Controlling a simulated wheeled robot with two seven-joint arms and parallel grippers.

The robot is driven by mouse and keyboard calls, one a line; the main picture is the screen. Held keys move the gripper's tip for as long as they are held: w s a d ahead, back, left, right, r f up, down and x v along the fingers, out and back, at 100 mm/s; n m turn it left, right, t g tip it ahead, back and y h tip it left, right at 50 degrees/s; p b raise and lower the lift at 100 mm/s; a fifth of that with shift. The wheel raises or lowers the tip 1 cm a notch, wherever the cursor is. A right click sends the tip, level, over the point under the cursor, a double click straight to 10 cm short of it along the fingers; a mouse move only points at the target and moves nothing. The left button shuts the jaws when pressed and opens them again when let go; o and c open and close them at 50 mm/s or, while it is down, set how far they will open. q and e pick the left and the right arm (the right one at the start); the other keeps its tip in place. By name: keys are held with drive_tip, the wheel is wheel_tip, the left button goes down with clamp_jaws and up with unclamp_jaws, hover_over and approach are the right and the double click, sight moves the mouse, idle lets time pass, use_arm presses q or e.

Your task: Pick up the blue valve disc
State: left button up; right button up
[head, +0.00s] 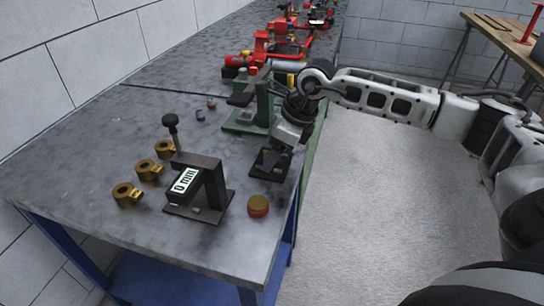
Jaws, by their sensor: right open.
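A small dark blue-grey piece (200,115) lies on the bench left of the green vise; it may be the blue valve disc, but it is too small to be sure. A small reddish piece (211,103) lies just behind it. My right gripper (270,163) reaches in from the right and points down over the bench near its right edge. It is open, and I see nothing held in it. It is apart from the blue-grey piece, to its right and nearer the front. My left gripper is out of view.
A black gauge stand (212,180) reading "0 mm" stands at the front, with brass fittings (127,194) to its left and a brown-topped red disc (258,206) to its right. The green vise (243,120) and red pump assembly (280,42) stand farther back. The bench's left side is clear.

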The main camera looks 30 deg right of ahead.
drive_tip(key=shift+a+f, duration=0.1)
drive_tip(key=shift+f, duration=0.15)
drive_tip(key=c, duration=1.2)
drive_tip(key=shift+w, duration=0.1)
drive_tip(key=shift+r, duration=0.2)
